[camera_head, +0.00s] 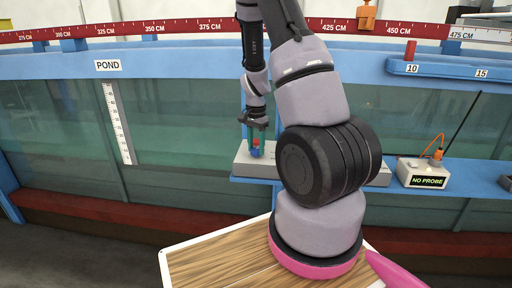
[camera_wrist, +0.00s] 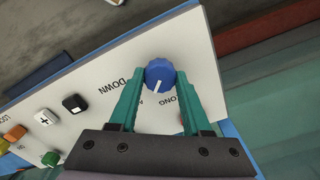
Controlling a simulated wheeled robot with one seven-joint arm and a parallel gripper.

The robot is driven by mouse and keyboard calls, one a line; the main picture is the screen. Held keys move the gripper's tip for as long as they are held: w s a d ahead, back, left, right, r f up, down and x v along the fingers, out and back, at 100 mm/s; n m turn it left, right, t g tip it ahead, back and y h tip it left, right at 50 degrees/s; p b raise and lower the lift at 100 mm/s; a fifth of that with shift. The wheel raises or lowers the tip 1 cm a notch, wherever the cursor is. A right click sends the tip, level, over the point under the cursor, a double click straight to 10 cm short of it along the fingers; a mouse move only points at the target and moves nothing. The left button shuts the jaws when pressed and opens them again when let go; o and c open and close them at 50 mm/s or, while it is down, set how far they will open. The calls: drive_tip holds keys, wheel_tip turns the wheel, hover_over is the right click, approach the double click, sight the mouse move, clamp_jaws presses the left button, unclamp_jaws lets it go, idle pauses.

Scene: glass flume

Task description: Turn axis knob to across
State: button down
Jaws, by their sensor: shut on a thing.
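The axis knob (camera_wrist: 160,72) is round and blue with a white pointer line, on a pale control panel (camera_wrist: 105,70). In the wrist view the line points toward the bottom of the picture, slightly left. Lettering near it reads "DOWN", a partial "ONG" and a lone "A"; the rest is hidden by my fingers. My gripper (camera_wrist: 160,82) has its teal fingers on both sides of the knob and is shut on it. In the head view my gripper (camera_head: 257,135) reaches down to the control box (camera_head: 243,165), where the knob looks small.
A probe box (camera_head: 422,173) reading "NO PROBE" stands right on the blue shelf. The glass flume wall (camera_head: 180,120) is behind. A wooden board (camera_head: 215,262) is in front.

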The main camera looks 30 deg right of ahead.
sight(256, 149)
drive_tip(key=shift+c, duration=1.8)
unclamp_jaws()
wheel_tip(256, 149, up, 11)
drive_tip(key=shift+f, duration=0.1)
